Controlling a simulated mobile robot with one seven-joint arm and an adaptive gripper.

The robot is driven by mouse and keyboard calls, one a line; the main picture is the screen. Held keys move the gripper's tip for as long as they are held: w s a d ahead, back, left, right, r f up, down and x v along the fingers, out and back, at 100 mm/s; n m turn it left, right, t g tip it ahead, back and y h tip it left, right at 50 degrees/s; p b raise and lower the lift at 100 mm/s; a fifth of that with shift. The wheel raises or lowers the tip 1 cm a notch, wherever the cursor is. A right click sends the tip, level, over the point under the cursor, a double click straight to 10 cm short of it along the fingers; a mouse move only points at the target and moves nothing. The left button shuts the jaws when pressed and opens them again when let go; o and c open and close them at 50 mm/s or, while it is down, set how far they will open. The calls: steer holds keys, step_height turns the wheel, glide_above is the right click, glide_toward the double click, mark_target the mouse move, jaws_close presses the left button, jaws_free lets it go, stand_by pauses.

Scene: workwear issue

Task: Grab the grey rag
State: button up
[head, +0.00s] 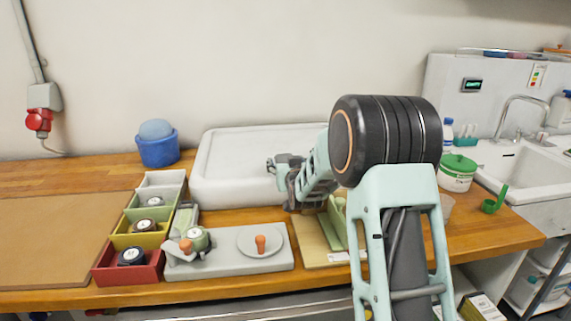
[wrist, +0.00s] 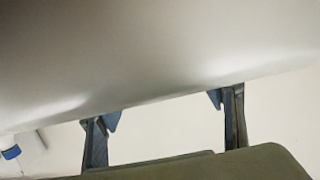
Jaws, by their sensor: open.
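I cannot make out a grey rag for certain in either view. My gripper (head: 280,178) is at the right part of the large white tray (head: 225,175) in the head view, its jaws apart and with nothing seen between them. In the wrist view the two dark fingers of my gripper (wrist: 164,112) stand wide apart. A smooth pale grey surface (wrist: 150,50) fills the top of that view, close beyond the fingertips; I cannot tell what it is. My arm hides part of the bench behind it.
Left of the tray stand a blue tub (head: 158,152) with a blue ball and a row of coloured bins (head: 105,262). A grey board (head: 220,262) with orange knobs lies in front. A green-lidded tub (head: 457,180) and a sink (head: 520,165) are at right.

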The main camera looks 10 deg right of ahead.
steer(key=c, duration=1.3)
steer(key=shift+o, duration=0.2)
